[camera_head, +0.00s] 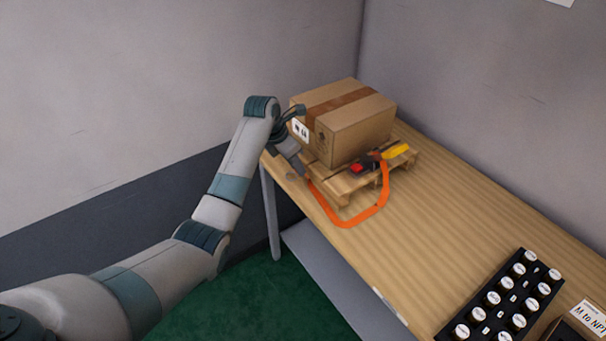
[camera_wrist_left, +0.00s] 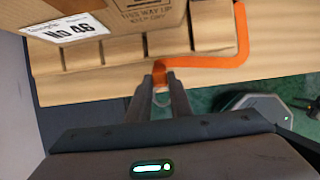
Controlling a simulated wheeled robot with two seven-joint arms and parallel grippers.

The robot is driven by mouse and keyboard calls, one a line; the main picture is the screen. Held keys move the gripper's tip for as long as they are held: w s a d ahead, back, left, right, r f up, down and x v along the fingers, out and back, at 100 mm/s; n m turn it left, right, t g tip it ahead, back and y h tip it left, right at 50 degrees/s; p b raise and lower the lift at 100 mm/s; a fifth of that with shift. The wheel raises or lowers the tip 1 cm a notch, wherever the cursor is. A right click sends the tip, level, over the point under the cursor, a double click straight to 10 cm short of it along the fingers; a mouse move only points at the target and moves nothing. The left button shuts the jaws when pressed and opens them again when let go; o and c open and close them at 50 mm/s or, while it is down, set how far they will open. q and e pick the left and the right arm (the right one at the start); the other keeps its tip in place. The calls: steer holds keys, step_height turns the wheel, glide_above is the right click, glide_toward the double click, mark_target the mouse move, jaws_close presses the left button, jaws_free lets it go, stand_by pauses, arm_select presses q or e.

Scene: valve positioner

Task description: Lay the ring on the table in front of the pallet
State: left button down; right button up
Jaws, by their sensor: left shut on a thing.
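An orange strap (camera_head: 352,221) loops over the table in front of the pallet, one end rising to my left gripper (camera_head: 300,168) and the other to a red and black buckle (camera_head: 366,164) on the pallet. In the left wrist view, my gripper (camera_wrist_left: 161,80) is shut on the strap's end, where a small pale ring (camera_wrist_left: 160,98) shows between the fingers. The strap (camera_wrist_left: 205,62) runs right from there and bends. The wooden pallet (camera_head: 345,186) stands at the table's far left end, and the gripper is at its left front corner. My right gripper is out of view.
A cardboard box (camera_head: 352,128) sits on the pallet, with a yellow piece (camera_head: 396,151) beside the buckle. The wooden table (camera_head: 440,225) is clear between the pallet and a black rack (camera_head: 505,300) of white-topped items. Walls stand behind and left.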

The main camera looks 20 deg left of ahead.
arm_select(q)
steer(key=shift+w+d+r, duration=0.15)
steer(key=shift+w+d, duration=0.4)
steer(key=shift+w, duration=0.2)
step_height(320, 180, down, 2)
steer(key=shift+w+d+f+p, duration=0.1)
steer(key=shift+f+p, duration=0.05)
steer(key=shift+p, duration=0.5)
steer(key=shift+f, duration=0.55)
step_height(320, 180, down, 3)
steer(key=shift+r+p, duration=0.15)
steer(key=shift+p, duration=0.55)
steer(key=shift+f+p, duration=0.2)
steer(key=shift+p, duration=0.1)
steer(key=shift+w+d+f, duration=0.1)
steer(key=shift+w+f, duration=0.05)
steer(key=shift+f, duration=0.25)
steer(key=shift+f, duration=0.1)
